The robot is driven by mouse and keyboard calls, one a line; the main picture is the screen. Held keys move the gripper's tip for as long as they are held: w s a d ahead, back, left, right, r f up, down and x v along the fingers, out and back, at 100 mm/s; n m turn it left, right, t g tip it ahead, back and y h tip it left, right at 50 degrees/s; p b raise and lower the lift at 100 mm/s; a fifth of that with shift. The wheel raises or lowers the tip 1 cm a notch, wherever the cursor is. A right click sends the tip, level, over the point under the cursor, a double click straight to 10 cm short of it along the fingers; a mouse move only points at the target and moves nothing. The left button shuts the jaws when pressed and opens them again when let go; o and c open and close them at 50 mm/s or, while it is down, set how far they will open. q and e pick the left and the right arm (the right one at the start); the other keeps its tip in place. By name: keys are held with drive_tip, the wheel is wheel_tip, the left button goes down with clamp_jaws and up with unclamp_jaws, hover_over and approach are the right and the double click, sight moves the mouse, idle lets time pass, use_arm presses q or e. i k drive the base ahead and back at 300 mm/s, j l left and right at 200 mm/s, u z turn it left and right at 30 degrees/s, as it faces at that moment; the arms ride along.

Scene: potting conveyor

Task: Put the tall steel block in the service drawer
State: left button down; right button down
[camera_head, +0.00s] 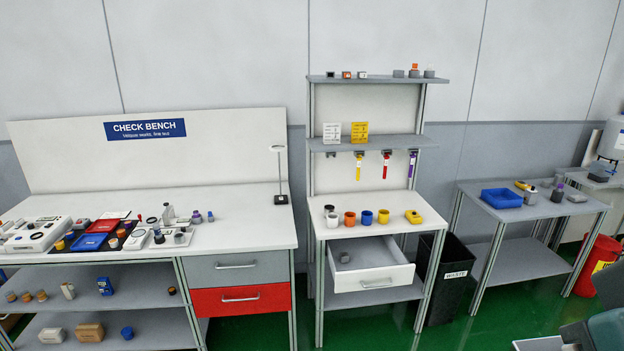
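The drawer (373,283) with a white front under the middle bench stands pulled open. A small grey block (344,257) lies inside it near the back left. An upright grey block (168,211) stands on the check bench, and another grey block (531,197) stands on the right table. I cannot tell for sure which of these is the tall steel block. Neither gripper shows; only a dark part that looks like my own arm is at the bottom right corner.
The middle bench top (350,231) carries several coloured cups and a yellow piece. A blue tray (501,198) sits on the right table. A black waste bin (447,280) stands beside the open drawer. A red drawer (240,299) under the check bench is closed.

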sight(363, 260)
drive_tip(key=i, duration=1.85)
drive_tip(key=i+z, duration=0.1)
drive_tip(key=i, duration=0.5)
drive_tip(key=i+j+z, duration=0.1)
drive_tip(key=i, duration=0.45)
drive_tip(key=i+j+z, duration=0.1)
drive_tip(key=i, duration=0.5)
drive_tip(key=i+j+z, duration=0.1)
drive_tip(key=z, duration=0.65)
